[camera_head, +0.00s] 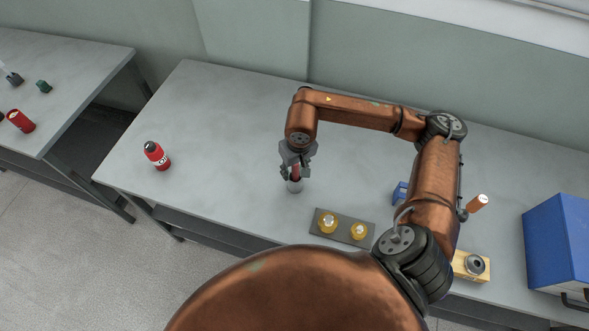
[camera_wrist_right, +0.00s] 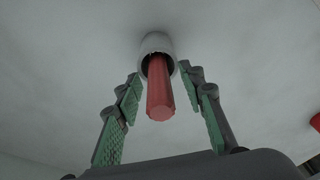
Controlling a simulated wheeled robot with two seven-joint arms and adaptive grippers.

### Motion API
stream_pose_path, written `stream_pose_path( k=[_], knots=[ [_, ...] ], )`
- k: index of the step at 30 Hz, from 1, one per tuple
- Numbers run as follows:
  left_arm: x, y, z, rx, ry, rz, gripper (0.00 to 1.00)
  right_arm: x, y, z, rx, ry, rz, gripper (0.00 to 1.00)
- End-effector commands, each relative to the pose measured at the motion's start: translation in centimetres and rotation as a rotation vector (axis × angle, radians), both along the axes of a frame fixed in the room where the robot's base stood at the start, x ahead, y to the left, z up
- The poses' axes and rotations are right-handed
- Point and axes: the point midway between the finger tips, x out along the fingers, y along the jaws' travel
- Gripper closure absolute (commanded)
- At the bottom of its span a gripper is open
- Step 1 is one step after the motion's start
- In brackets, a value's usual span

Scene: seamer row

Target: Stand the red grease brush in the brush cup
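The red grease brush (camera_wrist_right: 160,92) stands with its lower end inside the mouth of the pale grey brush cup (camera_wrist_right: 155,43) in the right wrist view. In the head view the cup (camera_head: 294,187) stands on the grey bench, with a bit of the red brush (camera_head: 296,172) showing above it. My right gripper (camera_wrist_right: 161,76) is open, with one finger on each side of the brush and visible gaps between. In the head view my right gripper (camera_head: 295,173) is directly above the cup and partly hides the brush. My left gripper is not in view.
A dark plate (camera_head: 343,230) with two yellow-topped pieces lies right of the cup. At right are a wooden block (camera_head: 459,265) with a grey ring, an orange-brown piece (camera_head: 477,203) and a blue box (camera_head: 560,240).

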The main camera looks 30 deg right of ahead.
Motion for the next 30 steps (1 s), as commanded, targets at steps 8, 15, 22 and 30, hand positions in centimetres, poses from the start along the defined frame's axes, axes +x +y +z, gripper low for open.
stream_pose_path(
  k=[8, 15, 22, 30],
  knots=[
    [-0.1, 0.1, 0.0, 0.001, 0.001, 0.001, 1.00, 0.0, 0.0, 0.8, 0.000, -0.002, 0.000, 0.64],
    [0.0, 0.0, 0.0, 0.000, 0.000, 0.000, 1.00, -0.5, 0.0, 5.1, 0.000, -0.006, 0.000, 0.64],
    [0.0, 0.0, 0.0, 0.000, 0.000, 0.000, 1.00, -1.1, 0.0, 9.6, 0.000, -0.004, 0.001, 0.64],
    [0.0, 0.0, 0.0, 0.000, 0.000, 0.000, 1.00, -1.5, 0.0, 11.8, 0.000, 0.000, 0.000, 0.64]
  ],
)
